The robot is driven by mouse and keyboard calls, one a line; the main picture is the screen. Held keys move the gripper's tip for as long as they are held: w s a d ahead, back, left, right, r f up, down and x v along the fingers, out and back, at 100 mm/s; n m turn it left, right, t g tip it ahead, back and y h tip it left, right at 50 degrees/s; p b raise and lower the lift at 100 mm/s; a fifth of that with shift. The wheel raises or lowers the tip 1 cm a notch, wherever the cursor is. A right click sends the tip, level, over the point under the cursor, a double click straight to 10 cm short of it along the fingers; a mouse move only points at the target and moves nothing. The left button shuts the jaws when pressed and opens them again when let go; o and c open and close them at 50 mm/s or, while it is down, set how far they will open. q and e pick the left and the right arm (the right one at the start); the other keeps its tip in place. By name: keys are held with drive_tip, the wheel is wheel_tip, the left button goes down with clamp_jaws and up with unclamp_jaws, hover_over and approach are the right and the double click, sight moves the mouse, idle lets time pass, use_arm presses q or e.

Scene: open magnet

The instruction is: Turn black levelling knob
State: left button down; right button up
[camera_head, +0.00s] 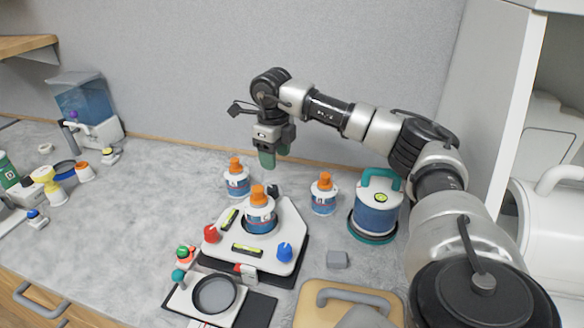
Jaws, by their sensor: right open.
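A white levelling plate (283,223) on a dark base stands on the counter. It carries a red knob (211,234) at its left corner, a blue knob (285,252) at its front right and a small black knob (272,190) at its back. Two yellow-green bubble levels and a blue jar with an orange cap (260,212) are on the plate. My right gripper (274,157) is open and empty, pointing down with greenish fingertips. It is above and behind the black knob, apart from it. My left gripper is out of view.
Orange-capped jars (237,180) (324,195) stand behind and right of the plate. A blue canister with a teal handle (377,207) is farther right. A small device with a round dish (214,294) and a wooden board (318,310) are in front. The counter's left middle is clear.

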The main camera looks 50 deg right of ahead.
hover_over(272, 188)
drive_tip(key=f, duration=0.4)
drive_tip(key=shift+a+f+p, duration=0.15)
drive_tip(key=shift+a+p, duration=0.25)
drive_tip(key=f, duration=0.2)
drive_tip(key=d+f, duration=0.1)
drive_tip(key=f, duration=0.2)
drive_tip(key=shift+s+p, duration=0.1)
drive_tip(key=shift+p, duration=0.25)
drive_tip(key=shift+a+f, duration=0.15)
drive_tip(key=shift+f, duration=0.05)
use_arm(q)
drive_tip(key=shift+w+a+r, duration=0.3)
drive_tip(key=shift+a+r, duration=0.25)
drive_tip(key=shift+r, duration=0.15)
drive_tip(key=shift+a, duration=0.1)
use_arm(e)
drive_tip(key=c, duration=0.9)
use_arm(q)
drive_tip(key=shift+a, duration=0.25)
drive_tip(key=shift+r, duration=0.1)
use_arm(e)
drive_tip(key=shift+m, duration=0.4)
